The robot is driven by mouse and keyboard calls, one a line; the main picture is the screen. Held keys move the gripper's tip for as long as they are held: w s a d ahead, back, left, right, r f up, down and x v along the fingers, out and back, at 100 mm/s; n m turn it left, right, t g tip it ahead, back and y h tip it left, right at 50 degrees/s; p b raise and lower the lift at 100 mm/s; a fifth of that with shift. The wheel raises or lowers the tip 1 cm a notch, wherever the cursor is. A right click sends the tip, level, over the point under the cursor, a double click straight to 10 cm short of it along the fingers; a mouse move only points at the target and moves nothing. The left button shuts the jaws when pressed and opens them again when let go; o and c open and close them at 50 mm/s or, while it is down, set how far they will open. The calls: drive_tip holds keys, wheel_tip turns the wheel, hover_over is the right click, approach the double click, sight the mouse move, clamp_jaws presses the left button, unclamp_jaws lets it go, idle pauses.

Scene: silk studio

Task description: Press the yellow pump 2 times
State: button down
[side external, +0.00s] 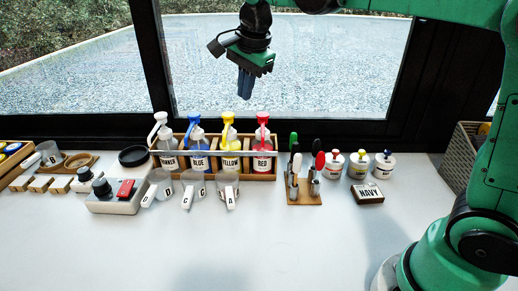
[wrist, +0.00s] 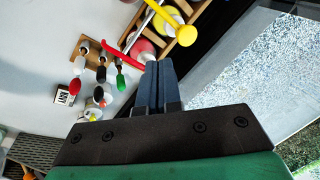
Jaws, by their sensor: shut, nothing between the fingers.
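The yellow pump (side external: 228,124) tops the bottle labelled YELLOW (side external: 229,160), which stands in a wooden rack between the BLUE and RED bottles. In the wrist view the yellow pump's head (wrist: 186,35) shows near the top, above and right of my fingertips. My gripper (side external: 243,96) is shut and empty. It hangs in the air above the rack, fingers pointing down, well above and slightly right of the yellow pump, touching nothing. In the wrist view my shut fingers (wrist: 158,64) overlap the red pump's bottle (wrist: 143,48).
The blue pump (side external: 194,124) and red pump (side external: 262,122) flank the yellow one. A clear cup with tag A (side external: 230,187) stands before the YELLOW bottle. A tool stand (side external: 303,198) is at right. The window frame (side external: 290,125) is close behind the rack. The front table is clear.

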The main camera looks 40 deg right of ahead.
sight(228, 114)
drive_tip(key=w+m, duration=0.1)
drive_tip(key=m, duration=0.1)
drive_tip(key=w+m+g, duration=0.1)
drive_tip(key=w+m, duration=0.1)
drive_tip(key=m, duration=0.1)
drive_tip(key=w+f+m, duration=0.1)
drive_tip(key=w+m, duration=0.1)
drive_tip(key=shift+w+f+m+g, duration=0.1)
drive_tip(key=shift+m+g, duration=0.2)
drive_tip(key=shift+g, duration=0.1)
drive_tip(key=m, duration=0.1)
drive_tip(key=w+f+m, duration=0.1)
drive_tip(key=shift+m, duration=0.3)
drive_tip(key=shift+f, duration=0.4)
drive_tip(key=shift+f, duration=1.7)
drive_tip(key=shift+r, duration=0.95)
drive_tip(key=shift+f, duration=0.3)
